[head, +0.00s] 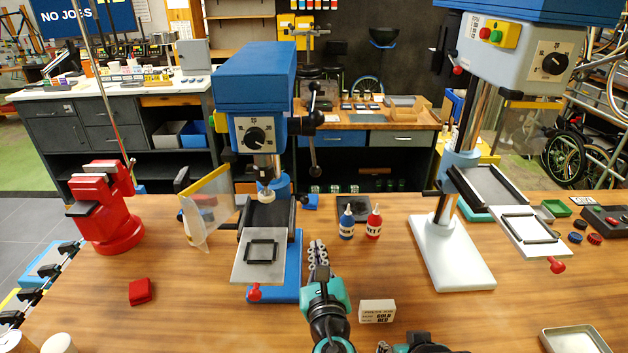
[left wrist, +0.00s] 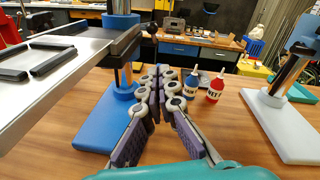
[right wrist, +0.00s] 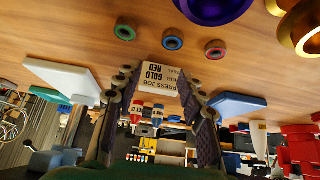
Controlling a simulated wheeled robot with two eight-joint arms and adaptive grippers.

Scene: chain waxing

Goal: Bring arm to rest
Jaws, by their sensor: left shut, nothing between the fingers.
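My left gripper (head: 318,250) is shut and empty, above the table in front of the blue drill press (head: 255,80). In the left wrist view its two fingers (left wrist: 163,80) come together beside the blue base. My right gripper (head: 384,346) shows only at the bottom edge of the head view. In the right wrist view, which is upside down, its fingers (right wrist: 163,105) stand apart. The card reading "PRESS JOB GOLD RED" (right wrist: 158,78) shows between them, on the table beyond; it also shows in the head view (head: 377,312).
A blue bottle (head: 347,223) and a red bottle (head: 374,223) stand between the two presses. The white press base (head: 452,262) is at right. A red stand (head: 105,215) and small red box (head: 141,291) are at left. A metal tray (head: 573,341) lies at front right.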

